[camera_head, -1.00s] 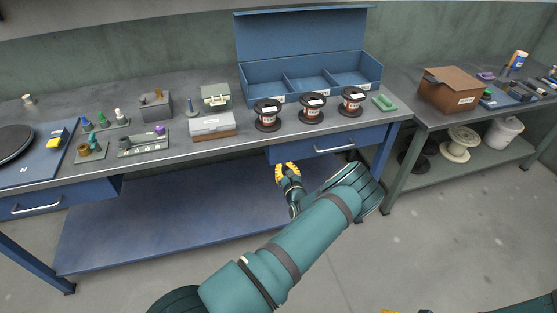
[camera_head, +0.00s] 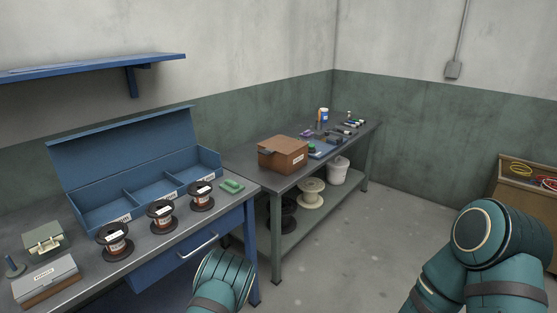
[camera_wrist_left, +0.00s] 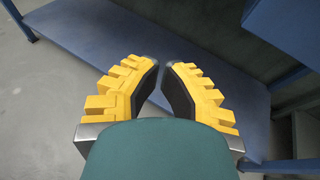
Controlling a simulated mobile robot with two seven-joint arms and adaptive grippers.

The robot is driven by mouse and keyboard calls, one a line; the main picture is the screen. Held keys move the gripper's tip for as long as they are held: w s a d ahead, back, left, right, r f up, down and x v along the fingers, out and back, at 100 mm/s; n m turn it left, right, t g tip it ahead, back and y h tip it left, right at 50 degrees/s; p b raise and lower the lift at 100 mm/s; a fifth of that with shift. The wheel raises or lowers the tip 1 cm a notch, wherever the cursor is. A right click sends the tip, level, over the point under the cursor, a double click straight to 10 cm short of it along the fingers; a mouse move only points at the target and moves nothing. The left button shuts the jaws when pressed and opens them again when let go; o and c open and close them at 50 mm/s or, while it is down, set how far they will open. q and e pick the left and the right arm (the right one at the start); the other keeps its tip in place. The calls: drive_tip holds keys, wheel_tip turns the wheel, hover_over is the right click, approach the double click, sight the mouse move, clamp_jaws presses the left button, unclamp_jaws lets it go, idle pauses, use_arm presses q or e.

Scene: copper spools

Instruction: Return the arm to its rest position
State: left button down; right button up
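Three dark spools with copper wire stand upright in a row on the bench: left spool (camera_head: 115,242), middle spool (camera_head: 162,214) and right spool (camera_head: 201,196). Behind them is the open blue box (camera_head: 110,150) with three compartments; no spool shows inside. My left gripper (camera_wrist_left: 161,66) shows in the left wrist view with yellow fingers. Its tips are a little apart, with nothing between them, over the blue lower shelf (camera_wrist_left: 90,35). In the head view only part of my left arm shows at the bottom, its gripper out of frame. My right arm shows at lower right, without its gripper.
A blue drawer with a handle (camera_head: 198,246) is in the bench front. A green block (camera_head: 232,186) lies near the bench corner. A second table holds a brown box (camera_head: 283,154), with a pale reel (camera_head: 311,193) and white bucket (camera_head: 339,171) below. Floor beyond is clear.

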use_arm(q)
drive_tip(key=s+d+f+n+g+h, duration=0.2)
drive_tip(key=s+n+g, duration=0.1)
drive_tip(key=s, duration=0.2)
drive_tip(key=s+d+f+n+g+h, duration=0.2)
drive_tip(key=s+g, duration=0.1)
drive_tip(key=s, duration=0.3)
drive_tip(key=s+d+n+g+h, duration=0.1)
drive_tip(key=s+d+n+h, duration=0.25)
drive_tip(key=d, duration=0.35)
drive_tip(key=s+d+n+g+h, duration=0.1)
drive_tip(key=s+d+n+h, duration=0.2)
drive_tip(key=d+h, duration=0.3)
drive_tip(key=w+d+r+n+t+h, duration=0.2)
drive_tip(key=d+r+n+t, duration=0.1)
drive_tip(key=d+r+n, duration=0.1)
drive_tip(key=w+d+r+n+t+h, duration=0.2)
drive_tip(key=d+r+n, duration=0.3)
drive_tip(key=d, duration=0.3)
drive_tip(key=shift+w+n+t, duration=0.35)
drive_tip(key=shift+n+t, duration=0.2)
drive_tip(key=shift+t, duration=0.15)
drive_tip(key=shift+h, duration=0.25)
